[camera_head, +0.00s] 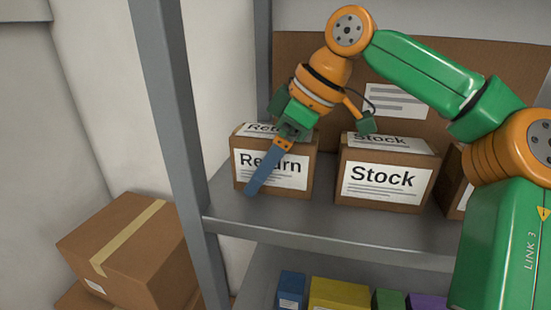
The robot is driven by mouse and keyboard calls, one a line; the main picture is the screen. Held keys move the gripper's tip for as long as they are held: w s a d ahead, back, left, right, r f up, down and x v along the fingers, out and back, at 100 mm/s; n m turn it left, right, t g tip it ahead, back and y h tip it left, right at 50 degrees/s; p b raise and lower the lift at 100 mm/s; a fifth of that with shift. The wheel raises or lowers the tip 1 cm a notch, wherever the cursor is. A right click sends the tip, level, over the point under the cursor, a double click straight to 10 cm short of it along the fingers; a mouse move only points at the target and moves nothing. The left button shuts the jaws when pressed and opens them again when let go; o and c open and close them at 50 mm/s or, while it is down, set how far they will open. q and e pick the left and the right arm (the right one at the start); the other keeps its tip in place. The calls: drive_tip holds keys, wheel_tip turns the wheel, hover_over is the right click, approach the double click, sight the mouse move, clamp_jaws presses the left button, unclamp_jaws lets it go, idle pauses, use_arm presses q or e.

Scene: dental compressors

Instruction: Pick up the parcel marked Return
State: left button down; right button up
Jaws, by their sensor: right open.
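The parcel marked Return (244,182) is a brown cardboard box with white labels on its front and top. It stands on the grey shelf at the left, next to a similar box marked Stock (388,177). My right gripper (264,170) reaches in from the right, with a blue-grey finger slanting down across the front of the Return parcel and covering part of its label. The jaws are open, and the parcel rests on the shelf. I cannot tell whether the finger touches it; a second finger cannot be made out. My left gripper is not in view.
The shelf (300,225) has a grey upright post (172,110) close to the left of the Return parcel. A large box (300,55) stands behind. Another box is partly hidden by my arm at right. Colored boxes (338,293) sit below; a taped carton (125,245) stands lower left.

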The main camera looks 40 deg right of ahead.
drive_tip(key=c, duration=1.5)
drive_tip(key=shift+c, duration=0.2)
drive_tip(key=shift+r, duration=0.15)
